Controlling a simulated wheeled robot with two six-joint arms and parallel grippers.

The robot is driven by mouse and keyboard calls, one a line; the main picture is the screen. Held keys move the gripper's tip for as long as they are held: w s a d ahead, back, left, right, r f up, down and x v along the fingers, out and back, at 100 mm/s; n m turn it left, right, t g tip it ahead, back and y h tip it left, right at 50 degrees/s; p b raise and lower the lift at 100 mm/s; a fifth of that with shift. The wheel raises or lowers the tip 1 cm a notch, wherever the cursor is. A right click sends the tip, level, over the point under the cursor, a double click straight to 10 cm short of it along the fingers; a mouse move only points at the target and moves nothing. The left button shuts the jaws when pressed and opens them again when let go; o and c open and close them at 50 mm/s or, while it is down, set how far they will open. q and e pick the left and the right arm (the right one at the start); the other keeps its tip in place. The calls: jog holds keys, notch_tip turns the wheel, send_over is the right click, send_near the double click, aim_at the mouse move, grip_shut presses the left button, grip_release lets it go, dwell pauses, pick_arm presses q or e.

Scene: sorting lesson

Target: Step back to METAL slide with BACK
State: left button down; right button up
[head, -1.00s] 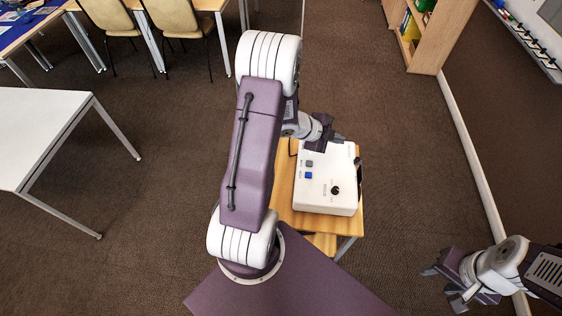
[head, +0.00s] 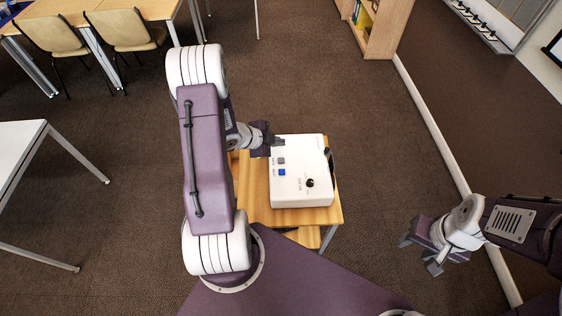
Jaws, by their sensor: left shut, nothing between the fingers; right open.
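A white control box (head: 302,190) lies on a small wooden table (head: 257,200). On its top are a grey button (head: 281,160), a blue button (head: 282,172) just below it and a black knob (head: 310,183). The labels are too small to read. My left gripper (head: 279,143) is shut and empty at the box's far left corner, just beyond the grey button. I cannot tell whether it touches the box. My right gripper (head: 420,254) is open and empty, off to the right over the floor. No slide is readable in this view.
A white table (head: 15,150) stands at the left. Chairs (head: 128,32) and desks are at the back left, and a wooden shelf (head: 383,35) is at the back. A wall runs along the right. Brown carpet between them is clear.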

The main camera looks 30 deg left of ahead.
aim_at(279, 161)
pick_arm(q)
notch_tip(279, 161, down, 8)
jog(key=b, duration=0.6)
jog(key=shift+r, duration=0.25)
pick_arm(e)
notch_tip(279, 161, down, 7)
jog(key=shift+r, duration=0.1)
dwell(0.8)
pick_arm(q)
jog(key=shift+f+b, duration=0.3)
jog(key=shift+f, duration=0.05)
pick_arm(e)
jog(key=shift+f, duration=0.35)
pick_arm(q)
jog(key=shift+f+b, duration=0.4)
jog(key=shift+f, duration=0.05)
pick_arm(e)
jog(key=shift+f, duration=0.35)
jog(key=shift+r, duration=0.1)
pick_arm(q)
jog(key=shift+r+p, duration=0.85)
pick_arm(e)
jog(key=shift+r, duration=0.7)
pick_arm(q)
jog(key=shift+r, duration=0.1)
pick_arm(e)
jog(key=shift+r, duration=0.1)
